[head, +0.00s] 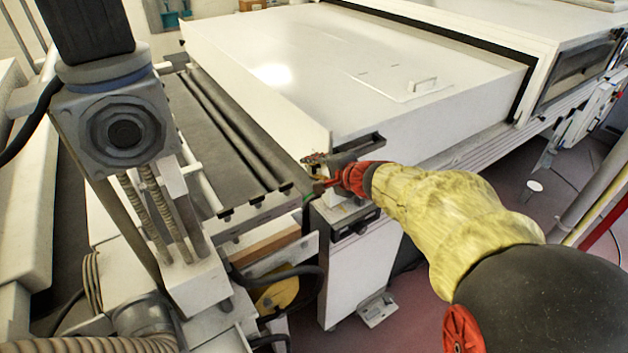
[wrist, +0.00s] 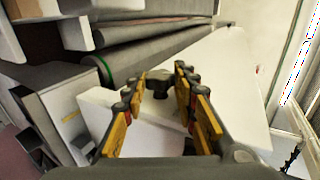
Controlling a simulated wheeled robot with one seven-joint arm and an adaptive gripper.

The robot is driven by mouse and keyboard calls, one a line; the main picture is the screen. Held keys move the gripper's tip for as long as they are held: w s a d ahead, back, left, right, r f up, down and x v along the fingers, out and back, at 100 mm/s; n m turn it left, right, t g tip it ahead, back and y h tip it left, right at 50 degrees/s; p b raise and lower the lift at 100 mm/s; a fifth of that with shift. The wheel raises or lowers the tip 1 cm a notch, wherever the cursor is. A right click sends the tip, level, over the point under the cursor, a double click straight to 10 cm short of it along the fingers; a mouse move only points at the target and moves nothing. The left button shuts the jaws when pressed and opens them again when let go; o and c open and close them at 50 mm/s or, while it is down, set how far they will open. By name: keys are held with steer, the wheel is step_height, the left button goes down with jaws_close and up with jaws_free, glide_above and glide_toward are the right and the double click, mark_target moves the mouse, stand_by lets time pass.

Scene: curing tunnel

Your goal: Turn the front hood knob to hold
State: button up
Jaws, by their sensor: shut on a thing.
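The front hood knob (wrist: 159,76) is a small dark knob in the middle of the wrist view, on the white hood end. My gripper (wrist: 158,84) has its two yellow-padded fingers on either side of the knob and is shut on it. In the head view my gripper (head: 322,184), with red parts, reaches the near corner of the large white hood (head: 300,60). There the knob is hidden by the gripper and a dark bracket. I cannot read which position the knob points to.
A dark roller conveyor (head: 215,130) runs left of the hood. A grey post with a round-faced box (head: 118,125) stands at the left. A dark bar (head: 358,147) juts out just above my gripper.

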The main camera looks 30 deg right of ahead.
steer(key=shift+f+t+b, duration=0.35)
steer(key=shift+t+b, duration=0.05)
steer(key=shift+b, duration=0.55)
steer(key=shift+s+f+t+b, duration=0.1)
steer(key=shift+t+b, duration=0.3)
steer(key=shift+b, duration=0.35)
steer(key=shift+f+t+b, duration=0.15)
steer(key=shift+t+b, duration=0.6)
steer(key=shift+t, duration=0.15)
steer(key=t, duration=0.2)
steer(key=f+t, duration=0.1)
steer(key=t, duration=0.2)
steer(key=shift+w+f+t, duration=0.1)
steer(key=shift+w+t, duration=0.1)
steer(key=shift+t, duration=2.2)
steer(key=o, duration=1.2)
steer(key=shift+c, duration=0.2)
